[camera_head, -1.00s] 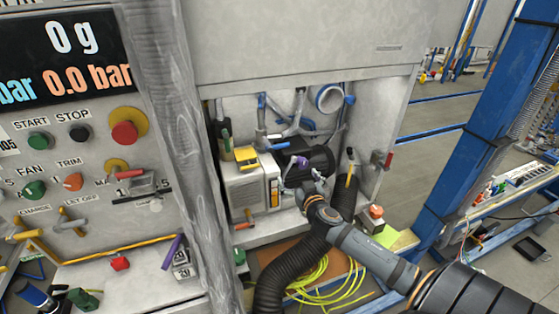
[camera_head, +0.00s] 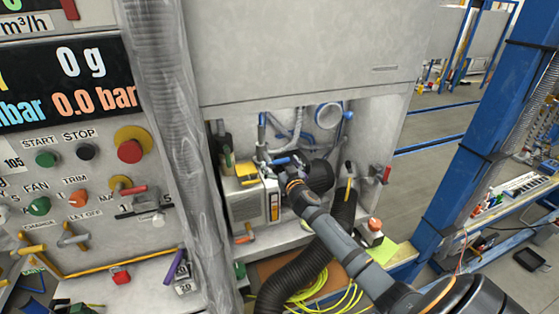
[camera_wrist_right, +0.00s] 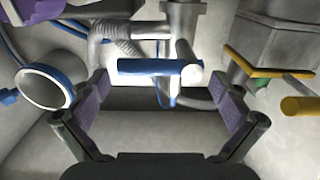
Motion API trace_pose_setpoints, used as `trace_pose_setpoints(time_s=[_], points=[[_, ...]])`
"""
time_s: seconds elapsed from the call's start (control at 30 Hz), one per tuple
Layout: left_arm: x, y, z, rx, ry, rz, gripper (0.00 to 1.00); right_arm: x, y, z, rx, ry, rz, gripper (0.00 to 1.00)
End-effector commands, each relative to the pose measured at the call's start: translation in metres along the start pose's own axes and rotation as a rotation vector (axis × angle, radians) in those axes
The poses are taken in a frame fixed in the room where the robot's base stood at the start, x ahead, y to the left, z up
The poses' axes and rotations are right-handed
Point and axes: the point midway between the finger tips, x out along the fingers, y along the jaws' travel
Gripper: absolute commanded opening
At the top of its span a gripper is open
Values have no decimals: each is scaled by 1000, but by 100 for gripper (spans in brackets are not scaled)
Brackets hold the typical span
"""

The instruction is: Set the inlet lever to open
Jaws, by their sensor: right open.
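A lever with a blue handle (camera_head: 281,161) sits on the pipework inside the wall recess; I read no label on it. In the right wrist view the blue handle (camera_wrist_right: 150,67) lies crosswise, its light round end facing me. My right gripper (camera_head: 274,165) reaches into the recess at this lever and partly hides it. In the right wrist view the gripper (camera_wrist_right: 160,90) is open, its purple-padded fingers on either side of the handle with gaps; nothing is held. My left gripper is not in view.
A yellow handle (camera_head: 246,168) is left of the lever, above a beige box (camera_head: 248,200). A black corrugated hose (camera_head: 290,275) curves below my right arm. A red-handled valve (camera_head: 386,174) is on the recess's right side. A control panel (camera_head: 75,180) stands at left.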

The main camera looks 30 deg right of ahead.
Motion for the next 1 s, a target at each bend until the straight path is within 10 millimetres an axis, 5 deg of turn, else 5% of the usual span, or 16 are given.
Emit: trace_pose_setpoints(time_s=[0.23, 0.8, 1.0], points=[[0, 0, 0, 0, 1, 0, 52, 1, 0, 1, 0, -1, 0, 100], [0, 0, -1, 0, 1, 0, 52, 1, 0, 1, -1, 0, 0, 25], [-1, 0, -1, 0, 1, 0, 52, 1, 0, 0, -16, 0, 0, 25]])
